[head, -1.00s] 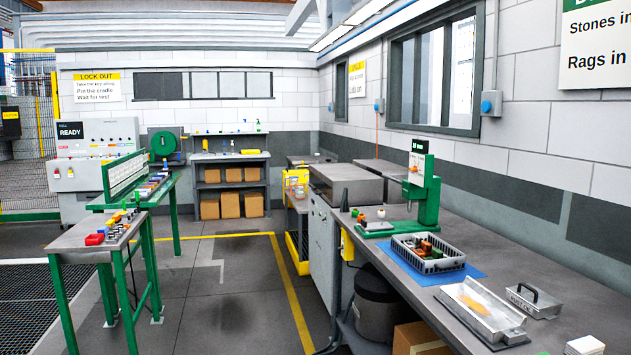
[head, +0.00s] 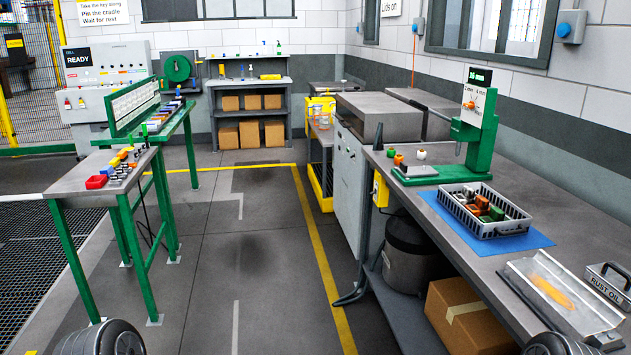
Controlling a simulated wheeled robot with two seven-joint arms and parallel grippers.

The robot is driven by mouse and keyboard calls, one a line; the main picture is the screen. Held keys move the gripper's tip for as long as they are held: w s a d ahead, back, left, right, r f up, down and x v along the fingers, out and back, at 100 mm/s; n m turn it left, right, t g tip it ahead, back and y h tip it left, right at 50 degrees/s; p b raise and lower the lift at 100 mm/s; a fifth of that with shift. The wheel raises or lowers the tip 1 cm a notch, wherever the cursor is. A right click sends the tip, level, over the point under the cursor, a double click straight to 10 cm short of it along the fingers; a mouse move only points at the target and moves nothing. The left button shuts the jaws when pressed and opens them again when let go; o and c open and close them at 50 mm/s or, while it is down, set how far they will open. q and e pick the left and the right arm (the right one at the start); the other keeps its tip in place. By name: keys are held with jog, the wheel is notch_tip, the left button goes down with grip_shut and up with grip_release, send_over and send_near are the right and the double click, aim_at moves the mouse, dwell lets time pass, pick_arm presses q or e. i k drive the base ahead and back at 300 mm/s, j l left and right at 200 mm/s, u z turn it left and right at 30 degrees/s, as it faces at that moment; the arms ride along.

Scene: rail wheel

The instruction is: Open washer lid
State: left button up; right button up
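A grey cabinet (head: 352,180) stands at the far end of the right bench, and it looks like the washer. A large grey metal box-shaped top (head: 372,114) sits on it and appears closed. A second grey flat-topped unit (head: 425,100) is behind it to the right. Dark rounded parts of my arms show at the bottom left and bottom right edges. Neither gripper is visible, and the cabinet is well ahead of me.
The right bench (head: 440,215) carries a green press (head: 478,125), a parts basket (head: 484,212) on a blue mat and a metal tray (head: 560,295). A green-legged table (head: 92,178) stands left. Open floor (head: 250,240) lies between. A dark bin (head: 411,252) and cardboard box (head: 470,315) are under the bench.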

aim_at(401, 121)
jog(key=i+u, duration=0.3)
jog(key=i, duration=2)
jog(key=i+j+z, duration=0.15)
jog(key=i+z, duration=0.3)
jog(key=i, duration=0.15)
jog(key=i+j+z, duration=0.95)
jog(key=i, duration=0.15)
jog(key=i+j+z, duration=0.45)
jog(key=j, duration=0.3)
jog(key=i+j+z, duration=0.15)
jog(key=j+z, duration=0.35)
jog(key=j, duration=0.3)
